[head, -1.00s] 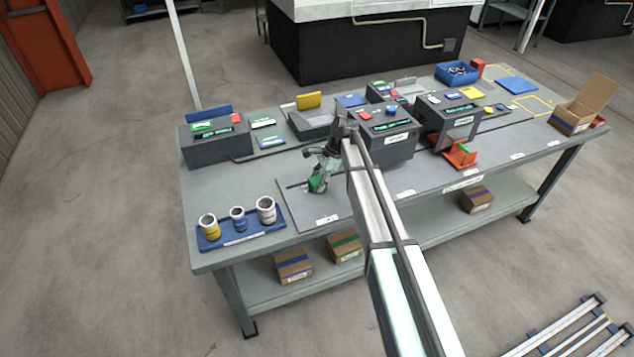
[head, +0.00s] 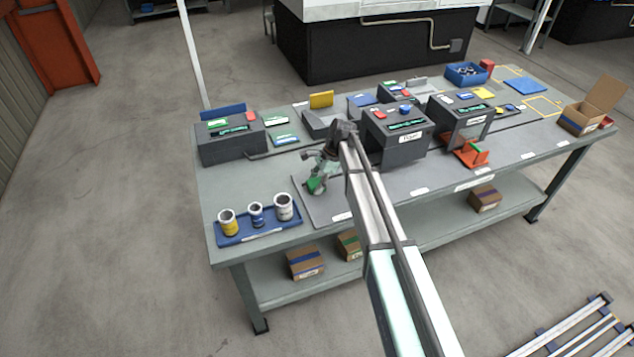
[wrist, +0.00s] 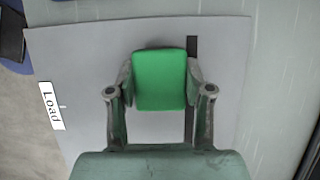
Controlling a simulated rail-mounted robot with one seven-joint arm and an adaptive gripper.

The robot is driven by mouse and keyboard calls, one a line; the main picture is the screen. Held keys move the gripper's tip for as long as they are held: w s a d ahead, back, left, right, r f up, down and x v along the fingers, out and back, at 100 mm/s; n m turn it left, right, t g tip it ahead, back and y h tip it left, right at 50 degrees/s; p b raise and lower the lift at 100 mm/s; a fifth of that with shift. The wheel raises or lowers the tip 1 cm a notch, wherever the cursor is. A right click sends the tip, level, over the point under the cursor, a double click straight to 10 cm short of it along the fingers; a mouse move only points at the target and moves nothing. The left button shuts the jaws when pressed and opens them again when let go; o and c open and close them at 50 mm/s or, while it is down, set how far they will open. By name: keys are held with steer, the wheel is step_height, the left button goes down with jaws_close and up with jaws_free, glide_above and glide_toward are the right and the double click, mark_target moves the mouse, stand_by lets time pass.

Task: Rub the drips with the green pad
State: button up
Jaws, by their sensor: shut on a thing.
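The green pad (head: 315,184) is between the fingers of my gripper (head: 316,178), over the left part of the grey mat (head: 350,208). In the wrist view the pad (wrist: 159,80) is a bright green block, with one finger against each side. The grey mat (wrist: 80,85) with a "Load" label lies beneath it. Whether the pad touches the mat cannot be told. A dark narrow strip (wrist: 189,126) runs on the mat, partly hidden by the pad. I cannot make out any drips in either view.
A blue tray (head: 262,238) with three cans stands left of the mat. Grey machine boxes (head: 398,140) stand behind and right of my gripper. A red-orange fixture (head: 468,157) and an open carton (head: 580,122) are farther right. The front-left mat area looks clear.

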step_height(320, 180, up, 4)
steer(key=shift+f+p, duration=0.25)
steer(key=shift+p, duration=0.55)
steer(key=shift+r+p, duration=1.3)
steer(key=shift+r, duration=1)
